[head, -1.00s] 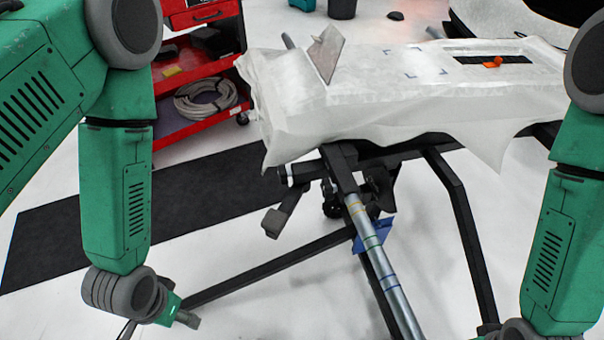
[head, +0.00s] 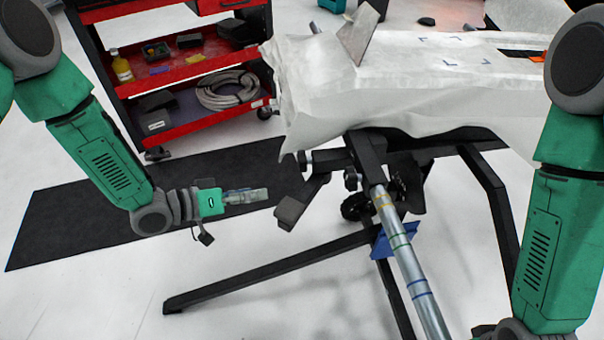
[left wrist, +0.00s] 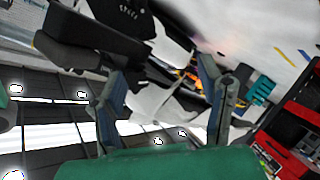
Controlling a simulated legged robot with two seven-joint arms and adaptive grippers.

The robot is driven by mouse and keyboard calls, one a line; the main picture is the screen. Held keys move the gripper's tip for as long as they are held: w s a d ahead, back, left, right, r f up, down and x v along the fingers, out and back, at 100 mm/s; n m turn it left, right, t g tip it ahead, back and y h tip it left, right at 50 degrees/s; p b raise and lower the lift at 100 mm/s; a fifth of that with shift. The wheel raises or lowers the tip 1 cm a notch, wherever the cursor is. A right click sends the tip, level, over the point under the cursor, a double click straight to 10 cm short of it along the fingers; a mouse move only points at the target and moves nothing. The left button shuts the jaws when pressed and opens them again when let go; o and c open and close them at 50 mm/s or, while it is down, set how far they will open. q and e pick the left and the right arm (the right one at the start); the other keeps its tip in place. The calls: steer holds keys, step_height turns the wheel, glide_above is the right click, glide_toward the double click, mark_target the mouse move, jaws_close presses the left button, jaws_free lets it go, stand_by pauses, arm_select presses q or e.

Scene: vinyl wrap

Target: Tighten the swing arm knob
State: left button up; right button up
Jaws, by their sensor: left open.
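My left gripper (head: 262,195) reaches in from the left in the head view, roughly level and pointing right. It is open and empty, a short way left of the black swing arm (head: 303,197) under the wrapped table. A small dark knob (head: 351,180) shows near the frame joint; I cannot tell for sure that it is the swing arm knob. In the left wrist view, the two fingers of my left gripper (left wrist: 160,75) stand wide apart, with dark frame parts (left wrist: 85,40) beyond at upper left. My right gripper lies out of view below the right arm.
The wrapped table (head: 400,85) stands on a black frame with a slanting silver tube (head: 407,255). A red tool cart (head: 185,130) stands behind at left, near a black mat (head: 70,220).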

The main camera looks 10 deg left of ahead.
mark_target(298, 162)
arm_select(q)
steer(key=w+a+r+m+g+h+b, duration=0.3)
steer(key=r+m+h, duration=0.1)
steer(key=m+h, duration=0.15)
steer(key=shift+n, duration=0.45)
steer(key=b+x, duration=0.4)
steer(key=x, duration=1)
steer(key=shift+r, duration=0.2)
steer(key=shift+c, duration=0.5)
steer(key=c, duration=1.1)
